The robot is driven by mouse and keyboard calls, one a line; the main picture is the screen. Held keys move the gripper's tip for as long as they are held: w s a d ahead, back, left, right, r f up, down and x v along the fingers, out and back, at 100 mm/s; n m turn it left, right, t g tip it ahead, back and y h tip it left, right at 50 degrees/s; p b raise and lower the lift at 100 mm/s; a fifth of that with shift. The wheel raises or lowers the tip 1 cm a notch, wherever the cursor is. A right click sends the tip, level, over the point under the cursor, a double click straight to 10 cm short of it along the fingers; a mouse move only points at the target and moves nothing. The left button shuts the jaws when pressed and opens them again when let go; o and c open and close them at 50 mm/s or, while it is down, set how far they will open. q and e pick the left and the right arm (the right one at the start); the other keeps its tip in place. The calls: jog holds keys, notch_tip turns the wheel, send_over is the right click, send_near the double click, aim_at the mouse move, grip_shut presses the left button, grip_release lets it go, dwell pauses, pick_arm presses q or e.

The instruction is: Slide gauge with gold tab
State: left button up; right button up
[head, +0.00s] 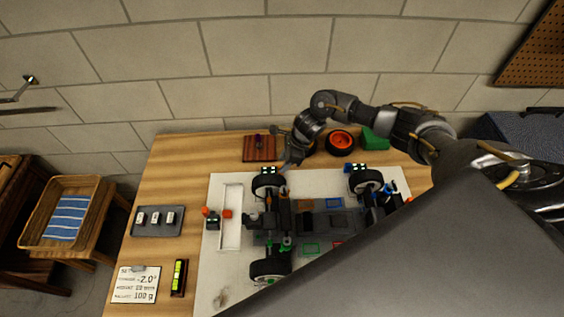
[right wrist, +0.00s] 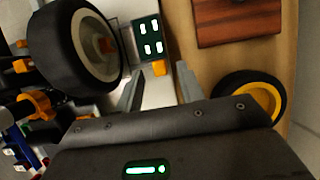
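A dark green gauge (right wrist: 149,38) with several white display marks stands beside a black tyre (right wrist: 75,45) in the right wrist view. A gold-orange tab (right wrist: 159,68) sits at its lower edge. In the head view a small gauge (head: 268,170) shows at the upper left wheel of the racecar (head: 310,220). My right gripper (right wrist: 160,88) has its two fingers apart, with nothing clearly held between them. The tab lies just beyond and between the fingertips. In the head view my right gripper (head: 288,162) is close to that wheel. I cannot make out my left gripper.
A reddish wooden block (head: 260,148), a loose orange-hubbed wheel (head: 340,143) and a green block (head: 375,139) stand along the back edge. A grey tray (head: 158,230), a white card (head: 138,284) and a lit level (head: 179,277) are at the left.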

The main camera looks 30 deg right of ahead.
jog(key=shift+x, duration=1.05)
jog(key=shift+s, duration=0.1)
grip_shut()
